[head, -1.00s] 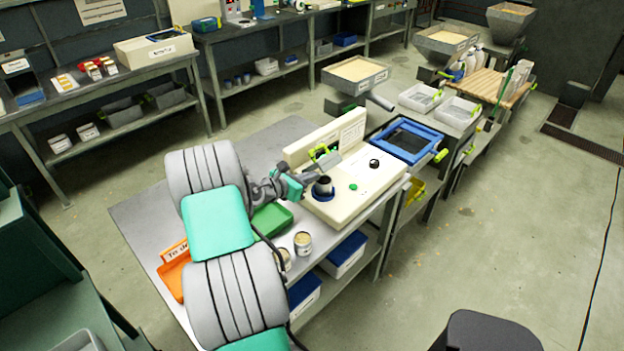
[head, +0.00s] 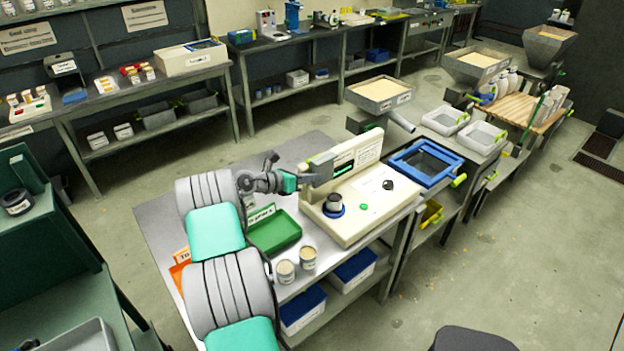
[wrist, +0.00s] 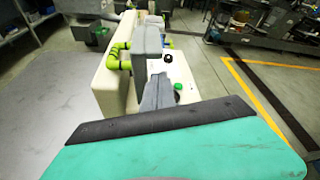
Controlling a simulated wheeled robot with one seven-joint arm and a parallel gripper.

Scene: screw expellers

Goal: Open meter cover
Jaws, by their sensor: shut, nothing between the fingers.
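The meter (head: 375,205) is a cream box on the grey table with an upright back panel (head: 368,148). A dark cup in a blue ring (head: 333,203), a green button and a black knob sit on its top. My gripper (head: 322,168) is shut and empty, in front of the panel's left part and above the cup. In the wrist view the closed grey fingers (wrist: 149,48) stand beside a yellow-green handle (wrist: 118,52), partly hiding it. I cannot tell whether they touch. In the head view my gripper hides most of this area, and the cover's state is unclear.
A green tray (head: 274,232) and two tins (head: 307,257) are on the table near my arm. A blue-framed sieve (head: 425,165) stands right of the meter. The table's back left part (head: 165,210) is bare.

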